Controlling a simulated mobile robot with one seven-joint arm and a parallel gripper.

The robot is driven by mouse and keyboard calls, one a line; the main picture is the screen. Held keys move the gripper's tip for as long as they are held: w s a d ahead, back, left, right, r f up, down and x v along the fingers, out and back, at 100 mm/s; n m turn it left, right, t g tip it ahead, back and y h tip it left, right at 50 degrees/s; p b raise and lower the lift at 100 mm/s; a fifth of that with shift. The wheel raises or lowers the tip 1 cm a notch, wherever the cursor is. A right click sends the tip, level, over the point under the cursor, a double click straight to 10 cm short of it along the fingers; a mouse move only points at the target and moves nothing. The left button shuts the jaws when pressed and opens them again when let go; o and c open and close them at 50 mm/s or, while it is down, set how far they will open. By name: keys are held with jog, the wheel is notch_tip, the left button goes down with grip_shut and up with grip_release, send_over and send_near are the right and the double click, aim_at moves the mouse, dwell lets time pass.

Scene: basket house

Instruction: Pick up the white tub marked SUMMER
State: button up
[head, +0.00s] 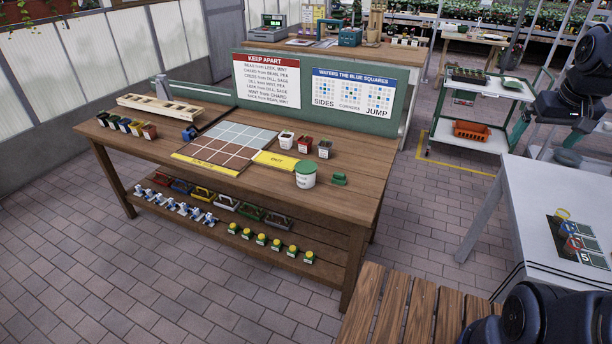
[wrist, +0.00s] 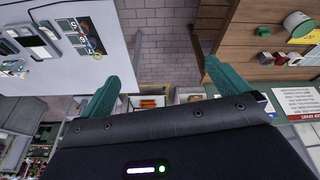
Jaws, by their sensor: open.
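A white tub (head: 306,178) with a green lid stands upright on the wooden bench, near its right front corner. Its label is too small to read, so I cannot confirm SUMMER.
The wooden bench (head: 345,206) holds a yellow mat (head: 275,160), several small pots and a green object (head: 339,179) right beside the tub. Two sign boards (head: 353,96) stand behind. A white table (head: 555,195) and a slatted wooden surface (head: 400,308) are nearer; paved floor lies between.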

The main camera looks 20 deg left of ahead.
jog(key=w+a+f+n+g, duration=0.1)
jog(key=w+a+f+n, duration=0.15)
jog(key=w+a, duration=0.55)
jog(key=w+a+f+n+g, duration=0.1)
jog(key=w+a+n, duration=0.3)
jog(key=a, duration=0.7)
jog(key=w+a+f+n, duration=0.1)
jog(key=w+a+f, duration=0.1)
jog(key=w+a, duration=0.65)
jog(key=n+g, duration=0.2)
jog(key=n, duration=0.5)
send_over(306, 166)
jog(key=f, duration=2.2)
jog(key=shift+d+f, duration=0.3)
jog(key=shift+d, duration=0.05)
jog(key=shift+s+a+f, duration=0.1)
jog(key=shift+f, duration=0.45)
notch_tip(306, 166, down, 5)
jog(key=shift+r, duration=0.15)
jog(key=shift+a+f, duration=0.2)
jog(key=shift+f, duration=2.4)
